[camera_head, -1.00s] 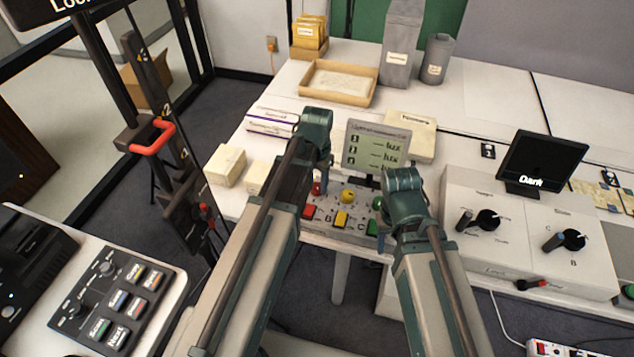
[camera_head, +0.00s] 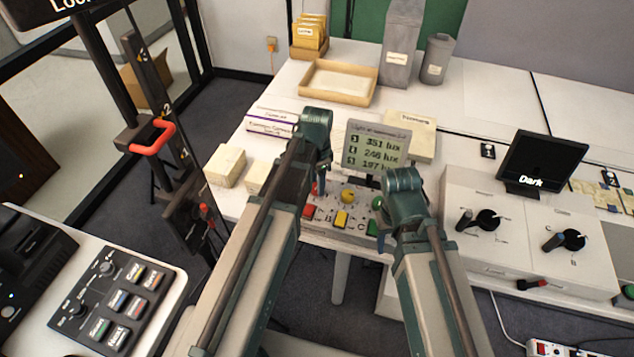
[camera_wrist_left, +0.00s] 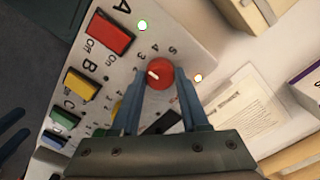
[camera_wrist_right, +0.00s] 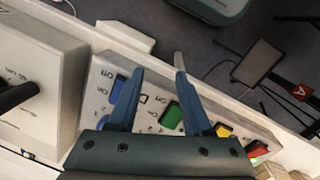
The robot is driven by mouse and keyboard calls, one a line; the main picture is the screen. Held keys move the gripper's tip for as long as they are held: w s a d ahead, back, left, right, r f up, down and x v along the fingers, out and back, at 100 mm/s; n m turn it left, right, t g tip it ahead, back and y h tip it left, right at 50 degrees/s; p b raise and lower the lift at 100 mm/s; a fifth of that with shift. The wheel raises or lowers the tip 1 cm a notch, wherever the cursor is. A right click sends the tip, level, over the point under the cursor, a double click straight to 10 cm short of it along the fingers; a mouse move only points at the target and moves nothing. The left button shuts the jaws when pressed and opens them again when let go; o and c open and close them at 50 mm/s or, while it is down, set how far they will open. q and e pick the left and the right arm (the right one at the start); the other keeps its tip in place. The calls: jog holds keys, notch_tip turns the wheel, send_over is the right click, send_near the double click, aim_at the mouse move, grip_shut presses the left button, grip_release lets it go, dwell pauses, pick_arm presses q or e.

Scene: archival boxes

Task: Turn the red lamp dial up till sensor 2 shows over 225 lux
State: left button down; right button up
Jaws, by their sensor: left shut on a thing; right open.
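The red dial (camera_wrist_left: 160,73) sits on the lamp control box (camera_head: 325,228), beside the red button A. My left gripper (camera_wrist_left: 163,82) is shut on the dial, one finger on each side. The dial's white mark points left in the left wrist view. In the head view only a sliver of the red dial (camera_head: 317,188) shows beside my left arm. The lux display (camera_head: 376,147) is lit with three rows, reading about 351, 246 and 197 lux from top to bottom. The row labels are blurred. My right gripper (camera_wrist_right: 158,72) is open and empty above the box's blue and green button side.
A yellow dial (camera_head: 347,196) and a green dial (camera_head: 377,203) sit on the same box, with coloured buttons (camera_head: 342,218) in front. A white unit with black knobs (camera_head: 487,220) stands to the right. Pale boxes (camera_head: 226,165) lie to the left.

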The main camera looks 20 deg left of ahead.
pick_arm(q)
jog(key=shift+c, duration=2)
grip_release()
notch_tip(320, 180, up, 14)
jog(key=p, duration=1.4)
jog(key=shift+f, duration=0.1)
jog(key=s+d+n+y, duration=0.1)
jog(key=s+d+n, duration=0.4)
jog(key=s+d, duration=0.5)
jog(key=s, duration=0.4)
jog(key=shift+s+d+n, duration=0.15)
jog(key=shift+d+n, duration=0.1)
jog(key=shift+n, duration=0.05)
